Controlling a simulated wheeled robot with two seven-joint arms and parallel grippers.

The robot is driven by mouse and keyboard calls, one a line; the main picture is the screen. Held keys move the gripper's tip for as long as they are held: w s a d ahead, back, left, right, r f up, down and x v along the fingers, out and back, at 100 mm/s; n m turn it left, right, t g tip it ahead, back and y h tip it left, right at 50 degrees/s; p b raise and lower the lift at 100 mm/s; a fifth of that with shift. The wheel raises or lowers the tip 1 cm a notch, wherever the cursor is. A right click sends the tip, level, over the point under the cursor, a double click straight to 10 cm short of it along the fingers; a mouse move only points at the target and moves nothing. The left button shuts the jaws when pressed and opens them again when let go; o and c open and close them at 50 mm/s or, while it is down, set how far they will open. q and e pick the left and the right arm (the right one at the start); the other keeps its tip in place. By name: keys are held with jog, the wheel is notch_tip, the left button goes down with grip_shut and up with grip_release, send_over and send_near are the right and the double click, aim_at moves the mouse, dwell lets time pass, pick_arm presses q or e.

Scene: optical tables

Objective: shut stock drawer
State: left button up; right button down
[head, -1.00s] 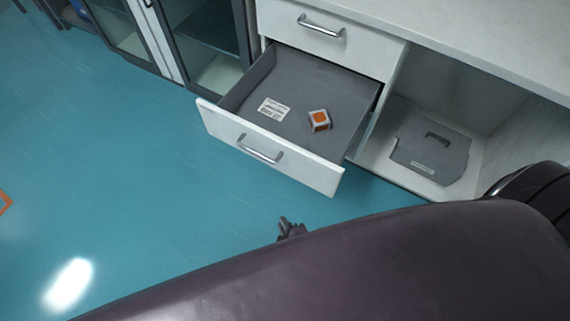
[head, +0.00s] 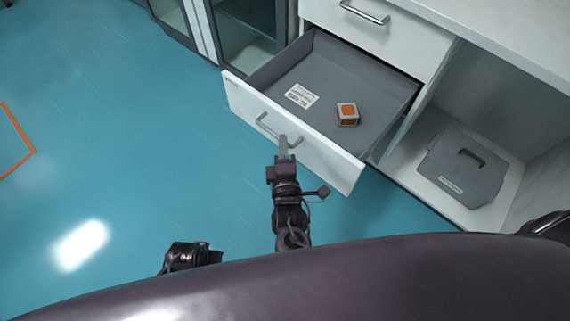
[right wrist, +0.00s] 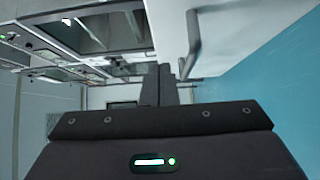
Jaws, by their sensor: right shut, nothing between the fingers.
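The stock drawer (head: 347,172) stands pulled out of the white cabinet, with its grey inside showing. Its front has a metal bar handle (head: 263,124). In the right wrist view the shut fingers (right wrist: 166,84) point past the handle bar (right wrist: 192,42). A dark part, likely my left gripper (head: 192,257), shows low in the head view, its fingers unclear.
A closed drawer with a handle (head: 364,12) sits above. To the right, an open cabinet bay holds a grey lidded case (head: 465,165). Glass-door cabinets (head: 245,35) stand to the left of the drawer. The blue floor (head: 130,130) in front is clear.

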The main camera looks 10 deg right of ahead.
aim_at(292, 123)
jog(key=w+d, duration=0.2)
jog(key=d, duration=0.1)
jog(key=shift+w, duration=0.1)
pick_arm(q)
jog(key=shift+r, duration=0.25)
pick_arm(e)
jog(key=shift+w+d, duration=0.1)
